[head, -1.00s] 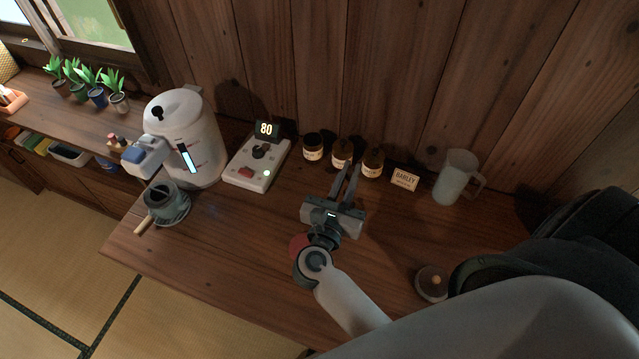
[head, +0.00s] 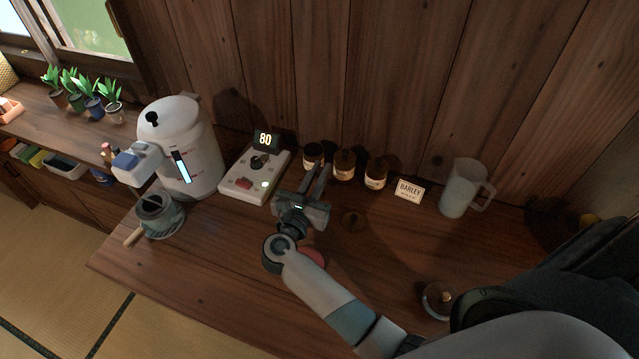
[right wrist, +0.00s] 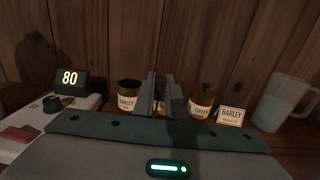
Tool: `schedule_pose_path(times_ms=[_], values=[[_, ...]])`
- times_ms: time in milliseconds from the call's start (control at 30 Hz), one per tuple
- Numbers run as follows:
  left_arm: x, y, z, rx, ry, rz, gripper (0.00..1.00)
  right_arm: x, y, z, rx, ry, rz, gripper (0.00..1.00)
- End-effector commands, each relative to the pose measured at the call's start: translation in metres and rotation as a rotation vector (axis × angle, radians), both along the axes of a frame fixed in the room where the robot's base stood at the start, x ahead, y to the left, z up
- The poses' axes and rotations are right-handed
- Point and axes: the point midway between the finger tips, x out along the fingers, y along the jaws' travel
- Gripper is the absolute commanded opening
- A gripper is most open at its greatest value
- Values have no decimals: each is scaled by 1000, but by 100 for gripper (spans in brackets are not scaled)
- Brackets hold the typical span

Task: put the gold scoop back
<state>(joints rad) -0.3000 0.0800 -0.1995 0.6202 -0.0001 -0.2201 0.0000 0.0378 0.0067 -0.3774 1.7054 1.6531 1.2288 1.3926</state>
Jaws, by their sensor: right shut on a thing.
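My right gripper (head: 317,176) is over the table just in front of the jars, its fingers pointing at the gap beside the left jar (head: 312,156). It also shows in the right wrist view (right wrist: 162,98), with the fingers close together. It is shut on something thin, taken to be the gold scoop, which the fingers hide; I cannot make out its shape. The middle jar (head: 344,165) and right jar (head: 376,171) stand in a row with the left one. A small dark round lid (head: 352,220) lies on the table. My left gripper is not in view.
A white water dispenser (head: 190,145) and a control box reading 80 (head: 240,186) stand left, a dark teapot (head: 158,214) before them. A BARLEY card (head: 409,191) and a frosted jug (head: 461,188) stand right. A red round thing (head: 314,257) is partly behind my arm.

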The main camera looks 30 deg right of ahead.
Motion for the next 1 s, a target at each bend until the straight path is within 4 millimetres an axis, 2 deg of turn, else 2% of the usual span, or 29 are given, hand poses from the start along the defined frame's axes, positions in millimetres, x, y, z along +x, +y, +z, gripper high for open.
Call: schedule_pose_path(times_ms=[167, 500, 967, 1000], values=[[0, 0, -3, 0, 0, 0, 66, 0, 0, -4, -1, 1, 0, 0], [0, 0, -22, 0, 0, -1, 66, 0, 0, -40, -1, 0, 1, 0], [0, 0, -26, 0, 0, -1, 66, 0, 0, -44, 1, -1, 0, 0], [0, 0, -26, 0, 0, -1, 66, 0, 0, -44, 0, 0, 0, 14]])
